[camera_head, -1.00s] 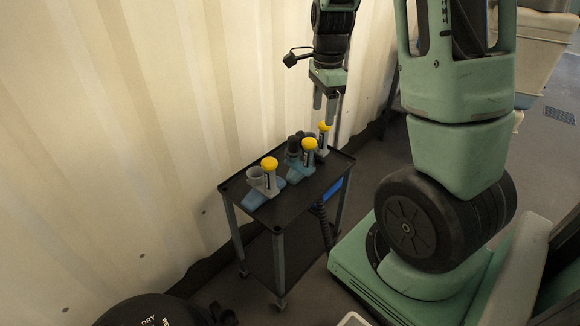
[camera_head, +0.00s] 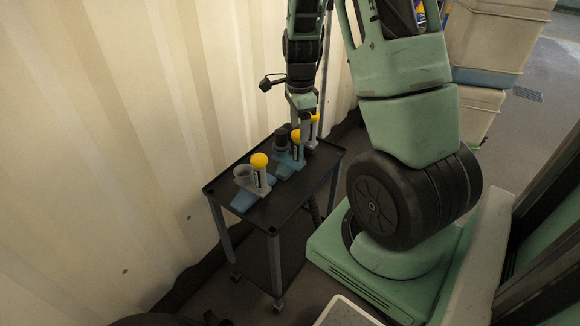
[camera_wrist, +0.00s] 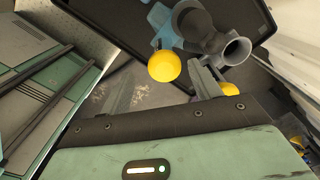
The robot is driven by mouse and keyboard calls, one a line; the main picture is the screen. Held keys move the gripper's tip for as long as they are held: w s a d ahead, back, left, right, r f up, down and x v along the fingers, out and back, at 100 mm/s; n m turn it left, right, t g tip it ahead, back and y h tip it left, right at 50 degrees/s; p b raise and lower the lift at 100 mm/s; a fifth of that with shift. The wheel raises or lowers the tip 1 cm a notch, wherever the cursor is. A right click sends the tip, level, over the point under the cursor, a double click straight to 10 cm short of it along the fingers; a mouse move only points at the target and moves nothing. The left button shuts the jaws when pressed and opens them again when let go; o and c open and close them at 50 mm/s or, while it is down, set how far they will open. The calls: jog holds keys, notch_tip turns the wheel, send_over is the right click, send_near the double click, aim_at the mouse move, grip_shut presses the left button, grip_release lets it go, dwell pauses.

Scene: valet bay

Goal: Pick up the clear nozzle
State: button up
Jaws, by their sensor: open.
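Several spray nozzles with yellow caps stand on a black cart (camera_head: 268,212). The nearest nozzle (camera_head: 247,180) has a grey collar, pale body and blue foot. The middle one (camera_head: 289,163) has a dark collar and blue body. The far one (camera_head: 314,130) is partly hidden behind my gripper (camera_head: 302,130). I cannot tell for sure which is the clear nozzle. My gripper is open and empty, pointing down by the middle and far nozzles. In the wrist view a yellow cap (camera_wrist: 164,65) shows between its fingers, with a grey collar (camera_wrist: 236,49) beside it.
A pale corrugated wall (camera_head: 120,130) stands close behind the cart. My base and arm column are to its right. Cream bins (camera_head: 500,45) are stacked at the upper right. The cart's near end has bare room.

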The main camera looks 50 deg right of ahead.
aim_at(298, 143)
jog(key=shift+w+d+f+b, duration=0.1)
jog(key=shift+f+b, duration=0.25)
jog(key=shift+f, duration=1.35)
jog(key=shift+w+d+f+b, duration=0.1)
jog(key=shift+f+b, duration=0.25)
jog(key=shift+f, duration=1.35)
jog(key=shift+r, duration=0.1)
jog(key=c, duration=1)
